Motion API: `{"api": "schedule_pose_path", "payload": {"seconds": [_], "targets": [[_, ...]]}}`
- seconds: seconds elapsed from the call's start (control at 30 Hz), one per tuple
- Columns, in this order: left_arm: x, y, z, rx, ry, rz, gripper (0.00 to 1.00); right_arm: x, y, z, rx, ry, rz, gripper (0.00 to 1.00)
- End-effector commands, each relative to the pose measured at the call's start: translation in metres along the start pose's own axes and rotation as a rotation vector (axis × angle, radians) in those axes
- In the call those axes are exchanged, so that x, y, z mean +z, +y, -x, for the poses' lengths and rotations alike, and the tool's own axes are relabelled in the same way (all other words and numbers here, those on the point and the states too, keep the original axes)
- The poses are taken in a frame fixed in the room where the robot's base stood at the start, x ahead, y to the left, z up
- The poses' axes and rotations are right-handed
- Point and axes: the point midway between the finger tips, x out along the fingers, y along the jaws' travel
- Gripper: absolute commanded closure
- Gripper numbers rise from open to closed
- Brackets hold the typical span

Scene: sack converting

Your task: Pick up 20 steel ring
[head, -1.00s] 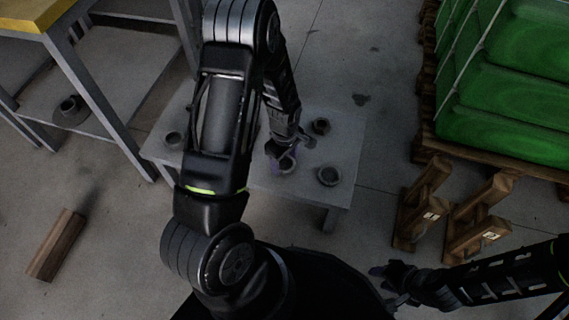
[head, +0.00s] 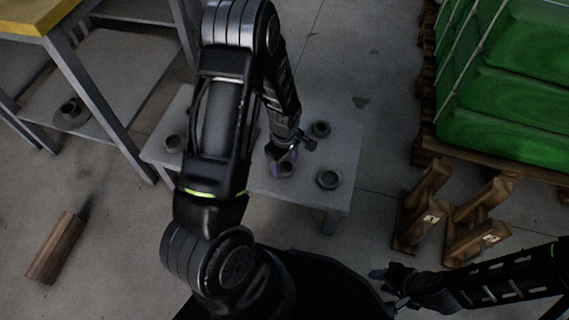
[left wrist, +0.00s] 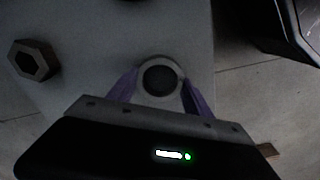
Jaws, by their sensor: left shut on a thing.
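A hexagonal piece (left wrist: 33,62) shows at the left of the wrist view. My right gripper (head: 388,287) is low at the right, its fingers unclear.
A shelf unit (head: 95,110) with another dark ring part (head: 71,112) stands at the left. A wooden block (head: 56,246) lies on the floor. Green sacks (head: 505,110) on a pallet and wooden stands (head: 423,207) are at the right. The floor between is bare.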

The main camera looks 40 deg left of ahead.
Motion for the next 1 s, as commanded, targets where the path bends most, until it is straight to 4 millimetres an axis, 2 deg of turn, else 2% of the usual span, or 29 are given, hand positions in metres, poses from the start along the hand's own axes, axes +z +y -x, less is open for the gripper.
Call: {"api": "schedule_pose_path", "payload": {"seconds": [0.4, 0.5, 0.67, 1.0], "targets": [[0.0, 0.001, 0.075, 0.003, 0.001, 0.0, 0.97, 0.007, -0.015, 0.026, -0.009, -0.018, 0.011, 0.64], [0.0, 0.001, 0.089, 0.002, 0.0, -0.001, 0.97, 0.009, -0.018, 0.029, -0.011, -0.022, 0.013, 0.64], [0.0, 0.0, 0.097, 0.001, 0.0, -0.001, 0.97, 0.01, -0.019, 0.031, -0.012, -0.024, 0.014, 0.64], [0.0, 0.0, 0.096, 0.001, 0.0, 0.0, 0.97, 0.01, -0.019, 0.03, -0.011, -0.024, 0.014, 0.64]]}}
